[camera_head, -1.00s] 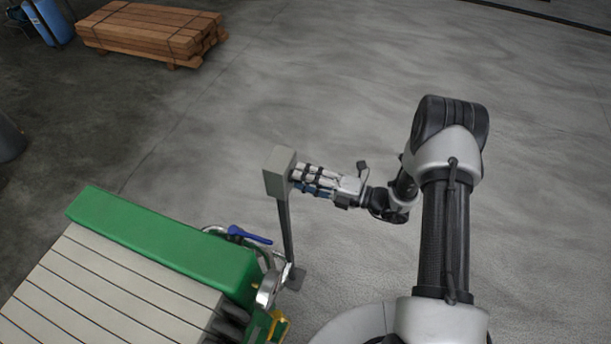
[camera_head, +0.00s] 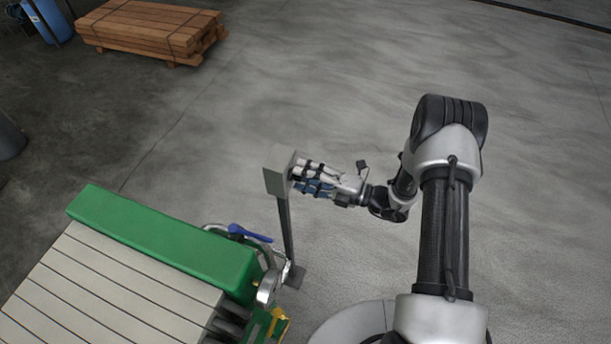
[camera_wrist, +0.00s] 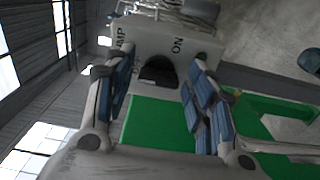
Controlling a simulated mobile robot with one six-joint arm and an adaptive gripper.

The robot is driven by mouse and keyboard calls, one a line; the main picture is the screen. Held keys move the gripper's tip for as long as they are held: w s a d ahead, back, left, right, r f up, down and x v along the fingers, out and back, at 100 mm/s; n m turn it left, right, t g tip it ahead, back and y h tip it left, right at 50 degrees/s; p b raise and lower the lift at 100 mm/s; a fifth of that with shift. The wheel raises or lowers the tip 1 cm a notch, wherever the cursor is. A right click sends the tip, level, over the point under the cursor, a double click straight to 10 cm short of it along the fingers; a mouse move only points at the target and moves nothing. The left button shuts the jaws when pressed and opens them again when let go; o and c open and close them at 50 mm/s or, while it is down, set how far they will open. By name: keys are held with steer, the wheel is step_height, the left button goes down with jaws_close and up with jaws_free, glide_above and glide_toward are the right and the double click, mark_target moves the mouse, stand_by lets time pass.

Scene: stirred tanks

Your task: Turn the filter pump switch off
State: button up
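The filter pump switch box (camera_head: 277,172) is a light grey box on a thin dark post, left of my gripper (camera_head: 297,178) in the head view. In the wrist view, the face of the switch box (camera_wrist: 205,48) bears the letters ON, part of PUMP and partly hidden lettering by the left finger. A black knob (camera_wrist: 158,72) sits on this face. My gripper (camera_wrist: 160,62) is open, with one blue-padded finger on each side of the knob. I cannot tell whether the fingers touch it, or exactly which way it points.
A green and cream machine (camera_head: 165,240) with a blue-handled valve (camera_head: 248,234) and pipes stands left of and below the post. Stacked timber (camera_head: 150,30) lies far off at the upper left. The floor beyond the box and at right is clear.

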steer(key=shift+o, duration=0.3)
steer(key=v, duration=1.2)
steer(key=shift+r, duration=0.1)
